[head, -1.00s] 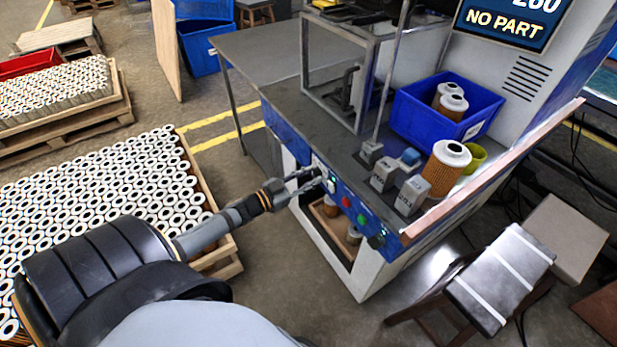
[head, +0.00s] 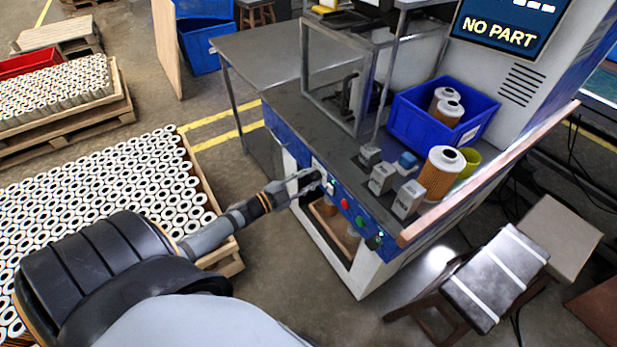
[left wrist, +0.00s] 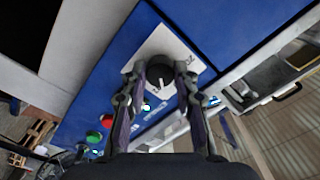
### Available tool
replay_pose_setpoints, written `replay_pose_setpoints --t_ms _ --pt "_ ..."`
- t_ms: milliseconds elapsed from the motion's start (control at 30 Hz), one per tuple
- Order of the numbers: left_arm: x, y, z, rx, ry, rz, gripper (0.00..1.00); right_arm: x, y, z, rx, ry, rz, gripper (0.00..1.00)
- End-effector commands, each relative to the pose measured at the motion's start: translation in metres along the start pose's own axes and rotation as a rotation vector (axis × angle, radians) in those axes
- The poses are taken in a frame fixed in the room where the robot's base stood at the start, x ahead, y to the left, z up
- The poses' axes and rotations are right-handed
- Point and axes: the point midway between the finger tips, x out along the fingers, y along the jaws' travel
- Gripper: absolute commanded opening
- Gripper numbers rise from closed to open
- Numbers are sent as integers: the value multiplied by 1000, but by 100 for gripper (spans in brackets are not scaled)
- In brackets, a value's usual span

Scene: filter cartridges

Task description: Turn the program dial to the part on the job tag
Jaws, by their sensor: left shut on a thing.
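My left gripper (head: 312,179) reaches the blue front panel (head: 285,135) of the machine. In the left wrist view its two fingers (left wrist: 160,75) are closed around the sides of the black program dial (left wrist: 160,68). The dial sits on a white plate (left wrist: 152,42) with small marks too blurred to read. The screen (head: 508,28) on the machine shows dashes above the words NO PART. I cannot make out a job tag. My right gripper is out of view.
A red button (head: 345,204) and a green button (head: 360,220) sit beside the dial. On the bench are grey labelled blocks (head: 408,200), an orange filter cartridge (head: 438,178) and a blue bin (head: 415,125) with cartridges. A stool (head: 490,275) stands at right.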

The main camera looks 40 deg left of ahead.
Motion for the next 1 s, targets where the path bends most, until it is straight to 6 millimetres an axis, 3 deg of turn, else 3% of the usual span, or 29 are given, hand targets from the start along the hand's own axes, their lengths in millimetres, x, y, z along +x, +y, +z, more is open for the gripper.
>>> replay_pose_setpoints --t_ms 500,1000 --pt "0 0 1 334 3 1 0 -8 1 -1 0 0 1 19" --pt "-1 1 1 403 4 1 0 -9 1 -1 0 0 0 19"
